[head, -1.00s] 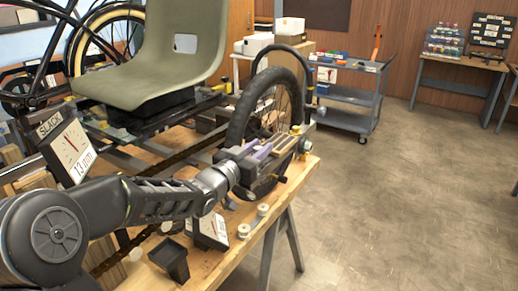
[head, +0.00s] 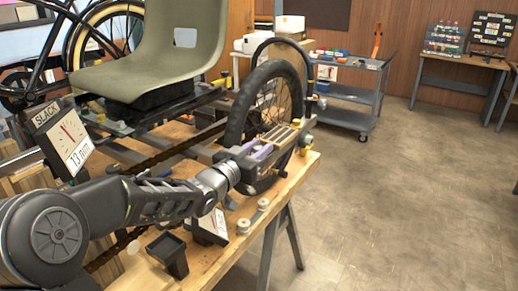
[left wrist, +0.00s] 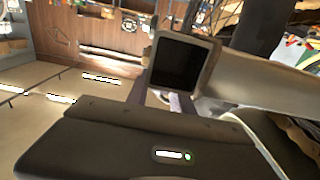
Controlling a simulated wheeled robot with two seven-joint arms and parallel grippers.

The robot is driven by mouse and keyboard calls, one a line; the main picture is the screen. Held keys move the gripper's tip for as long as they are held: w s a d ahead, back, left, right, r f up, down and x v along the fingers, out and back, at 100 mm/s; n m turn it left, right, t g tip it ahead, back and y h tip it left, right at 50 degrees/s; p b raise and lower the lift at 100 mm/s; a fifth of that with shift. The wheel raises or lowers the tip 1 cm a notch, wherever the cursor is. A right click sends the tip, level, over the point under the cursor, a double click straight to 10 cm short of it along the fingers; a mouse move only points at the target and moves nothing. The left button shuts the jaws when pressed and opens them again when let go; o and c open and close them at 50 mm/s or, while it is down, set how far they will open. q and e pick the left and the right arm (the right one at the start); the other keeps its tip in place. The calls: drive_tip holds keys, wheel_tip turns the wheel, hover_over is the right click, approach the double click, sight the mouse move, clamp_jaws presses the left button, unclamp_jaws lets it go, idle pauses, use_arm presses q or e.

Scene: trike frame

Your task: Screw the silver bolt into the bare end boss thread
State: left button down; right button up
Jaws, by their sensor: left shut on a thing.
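My left gripper (head: 290,139) reaches over the bench beside the trike's black-tyred wheel (head: 238,118). It is shut, and its tips reach the far side of the wheel from my arm. A small, pale metallic piece shows at the tips. It looks like the silver bolt, but it is too small to be sure. The bare end boss and its thread are hidden or too small to make out. In the left wrist view, a dark square face with a grey rim (left wrist: 178,62) fills the middle. My right gripper is not in view.
A torque dial marked SLACK and 13 nm (head: 62,138) stands at the left. A black cup stand (head: 166,248) and white spools (head: 243,226) sit on the wooden bench (head: 225,262). The green seat (head: 150,60) is behind. The floor at the right is clear.

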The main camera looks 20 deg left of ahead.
use_arm(q)
drive_tip(key=shift+f, duration=0.15)
drive_tip(key=c, duration=1)
unclamp_jaws()
drive_tip(key=shift+c, duration=0.2)
drive_tip(key=s+a, duration=0.1)
drive_tip(key=s, duration=0.6)
drive_tip(key=shift+s+b, duration=0.35)
drive_tip(key=shift+s, duration=0.05)
